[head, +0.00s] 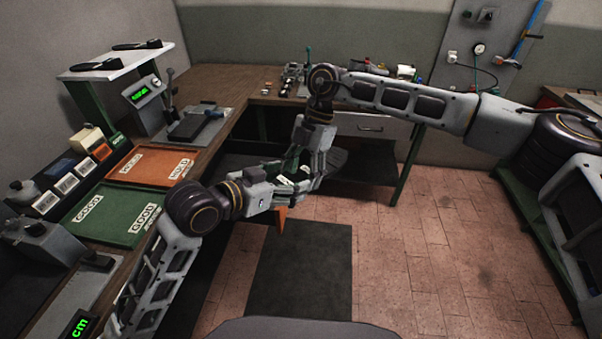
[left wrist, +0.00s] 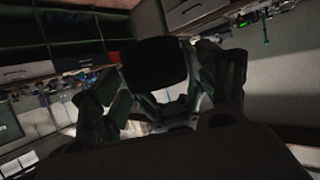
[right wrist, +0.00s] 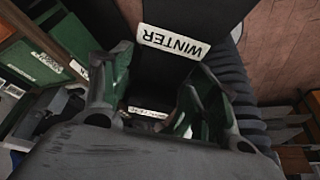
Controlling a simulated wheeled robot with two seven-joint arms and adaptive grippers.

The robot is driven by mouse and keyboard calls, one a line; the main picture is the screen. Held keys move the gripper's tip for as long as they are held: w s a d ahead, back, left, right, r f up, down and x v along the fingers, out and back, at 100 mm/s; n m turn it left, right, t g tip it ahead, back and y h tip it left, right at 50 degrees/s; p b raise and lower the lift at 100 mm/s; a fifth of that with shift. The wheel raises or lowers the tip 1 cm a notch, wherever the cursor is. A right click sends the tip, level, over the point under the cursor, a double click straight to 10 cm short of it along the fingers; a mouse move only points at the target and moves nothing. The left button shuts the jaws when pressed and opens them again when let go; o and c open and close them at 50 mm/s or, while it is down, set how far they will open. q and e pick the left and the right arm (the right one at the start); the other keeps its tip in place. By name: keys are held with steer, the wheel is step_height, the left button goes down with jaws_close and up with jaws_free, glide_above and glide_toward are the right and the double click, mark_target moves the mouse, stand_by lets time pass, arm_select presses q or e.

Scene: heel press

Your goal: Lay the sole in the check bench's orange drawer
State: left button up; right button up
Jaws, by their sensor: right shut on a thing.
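My right gripper (right wrist: 160,100) is shut on the sole (right wrist: 152,75), a black piece with a white WINTER label in the right wrist view. In the head view the two grippers meet over the floor to the right of the bench, hiding most of the sole. My left gripper (left wrist: 160,95) has its fingers spread around a dark block, probably the sole; contact is unclear. An orange HOLD tray (head: 151,167) lies on the left bench (head: 213,150), behind a green GOOD tray (head: 115,216). I cannot tell whether this tray is the orange drawer. An orange tip shows below the grippers.
A gauge with a green display (head: 145,93) and a lever stands behind the trays. Small boxes line the left wall. A pale drawer front (head: 385,127) is under the back bench. A black mat (head: 300,270) and open tiled floor lie below the grippers.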

arm_select(q)
steer(key=shift+r, duration=0.15)
steer(key=shift+r, duration=4.8)
